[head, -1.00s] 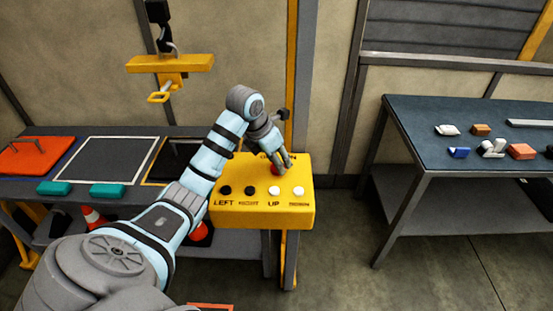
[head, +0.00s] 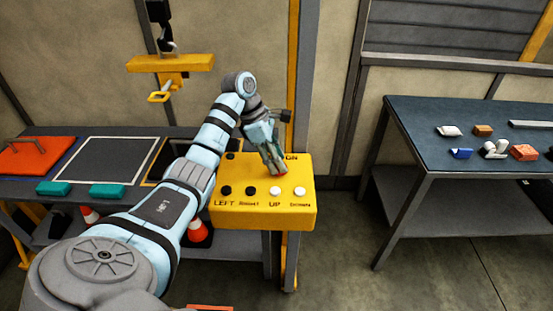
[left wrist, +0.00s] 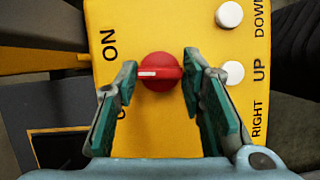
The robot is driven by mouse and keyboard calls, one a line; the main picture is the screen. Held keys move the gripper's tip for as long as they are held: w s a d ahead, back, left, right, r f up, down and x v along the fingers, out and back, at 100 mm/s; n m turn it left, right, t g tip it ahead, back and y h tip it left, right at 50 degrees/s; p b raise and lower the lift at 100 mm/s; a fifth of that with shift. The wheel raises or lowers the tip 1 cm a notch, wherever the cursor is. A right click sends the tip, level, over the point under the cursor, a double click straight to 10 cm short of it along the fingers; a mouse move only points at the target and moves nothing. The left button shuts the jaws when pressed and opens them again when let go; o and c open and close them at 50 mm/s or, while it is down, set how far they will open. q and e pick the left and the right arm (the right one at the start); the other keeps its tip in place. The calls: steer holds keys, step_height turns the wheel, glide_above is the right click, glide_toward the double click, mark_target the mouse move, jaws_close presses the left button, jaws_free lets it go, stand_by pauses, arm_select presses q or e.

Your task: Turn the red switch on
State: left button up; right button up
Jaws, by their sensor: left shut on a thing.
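In the left wrist view the bar lies nearly level, and ON is printed to the upper left of the knob. Another label lower left is mostly hidden by a finger. My left gripper (left wrist: 161,90) is shut on the red switch, with a green-padded finger on each side. In the head view my left gripper (head: 272,160) reaches down to the box's top (head: 237,172), and the red knob is mostly hidden behind the fingers. My right gripper is not in view.
Two black buttons (head: 238,190) and two white buttons (head: 288,191) sit along the box's front. A yellow hook block (head: 170,64) hangs behind. A blue-topped table (head: 440,180) with small parts stands right. Open floor (head: 400,250) lies between.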

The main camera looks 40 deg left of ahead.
arm_select(q)
steer(key=m+g, duration=0.1)
steer(key=m, duration=0.3)
steer(key=shift+w+d+f+m+g+h, duration=0.1)
steer(key=shift+f+m+g+h, duration=0.05)
steer(key=shift+m+g+h, duration=0.2)
steer(key=shift+m+g+b, duration=0.65)
steer(key=shift+m+b, duration=0.2)
steer(key=shift+m, duration=0.7)
steer(key=o, duration=1.1)
steer(key=shift+w, duration=0.1)
steer(key=shift+o, duration=0.2)
